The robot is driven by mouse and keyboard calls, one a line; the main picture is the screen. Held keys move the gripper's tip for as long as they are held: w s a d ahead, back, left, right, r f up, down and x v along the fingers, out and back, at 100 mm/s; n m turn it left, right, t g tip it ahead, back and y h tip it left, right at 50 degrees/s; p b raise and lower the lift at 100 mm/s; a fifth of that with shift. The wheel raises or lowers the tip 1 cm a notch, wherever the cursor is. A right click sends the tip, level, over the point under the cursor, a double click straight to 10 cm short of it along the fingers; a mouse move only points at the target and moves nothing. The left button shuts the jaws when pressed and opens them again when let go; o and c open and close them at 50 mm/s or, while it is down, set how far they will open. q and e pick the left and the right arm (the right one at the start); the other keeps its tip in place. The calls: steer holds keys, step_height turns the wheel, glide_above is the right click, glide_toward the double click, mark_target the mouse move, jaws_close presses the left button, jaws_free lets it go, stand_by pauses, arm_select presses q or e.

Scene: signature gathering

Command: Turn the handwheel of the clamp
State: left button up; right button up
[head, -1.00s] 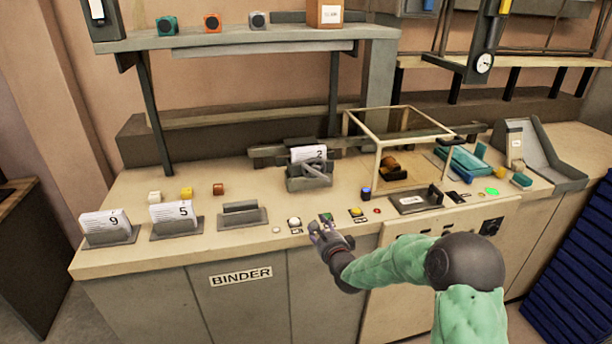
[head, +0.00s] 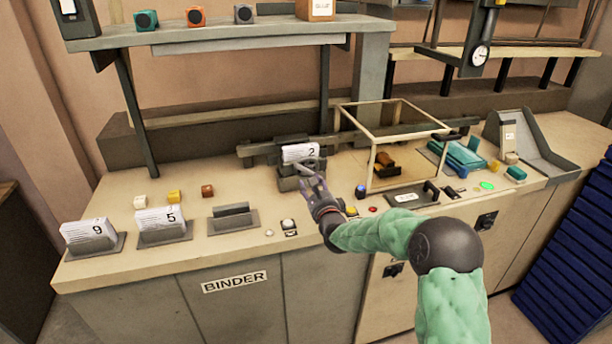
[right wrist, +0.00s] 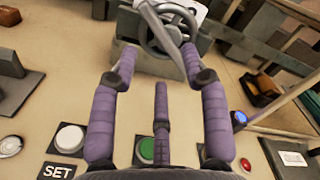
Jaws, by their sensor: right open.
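The grey clamp (head: 287,183) stands toward the back of the bench, holding white sheets marked 2 (head: 300,152). My right gripper (head: 309,180) is open and empty in front of the clamp. In the right wrist view its purple fingers (right wrist: 158,62) are spread, with the wheel just beyond and between their tips. I cannot tell whether they touch it. In the head view the gripper partly hides the wheel. My left gripper is not in view.
A framed clear box (head: 372,128) stands right of the clamp. Card holders marked 9 (head: 95,245) and 5 (head: 164,236) and an empty one (head: 232,222) stand at left. Buttons, including green (right wrist: 146,149) and white SET (right wrist: 70,138), lie below the gripper.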

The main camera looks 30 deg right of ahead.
mark_target(306, 173)
steer(key=x, duration=0.6)
steer(key=shift+w+d, duration=0.15)
steer(key=shift+w, duration=0.15)
steer(key=shift+f, duration=0.1)
jaws_close()
